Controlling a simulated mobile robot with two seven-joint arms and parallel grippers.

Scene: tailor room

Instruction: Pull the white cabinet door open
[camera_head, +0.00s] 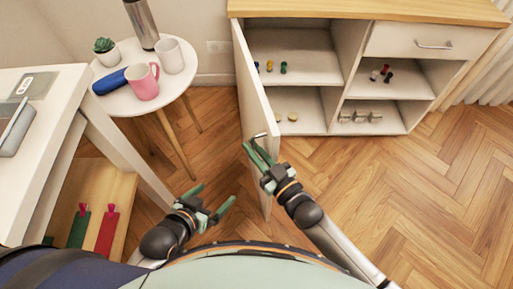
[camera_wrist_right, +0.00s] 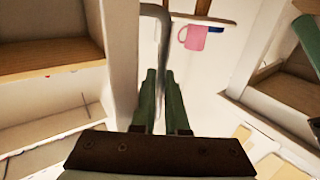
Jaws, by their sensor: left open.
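The white cabinet door (camera_head: 249,88) stands swung out from the left side of the white cabinet, seen nearly edge-on, with the shelves behind it exposed. Its metal handle (camera_head: 259,135) is on the door near its outer edge. My right gripper (camera_head: 260,154) is at the handle. In the right wrist view, the handle (camera_wrist_right: 164,28) runs down between the close-set green fingers (camera_wrist_right: 161,95), which are shut on it. My left gripper (camera_head: 212,201) is open and empty, low and left of the door.
A round white table (camera_head: 125,103) with a pink mug (camera_head: 143,82), white mug (camera_head: 170,56), blue item, plant and flask stands left. A white desk (camera_head: 60,90) is at far left. Small items sit on the cabinet shelves. The wooden floor (camera_head: 430,190) at right is clear.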

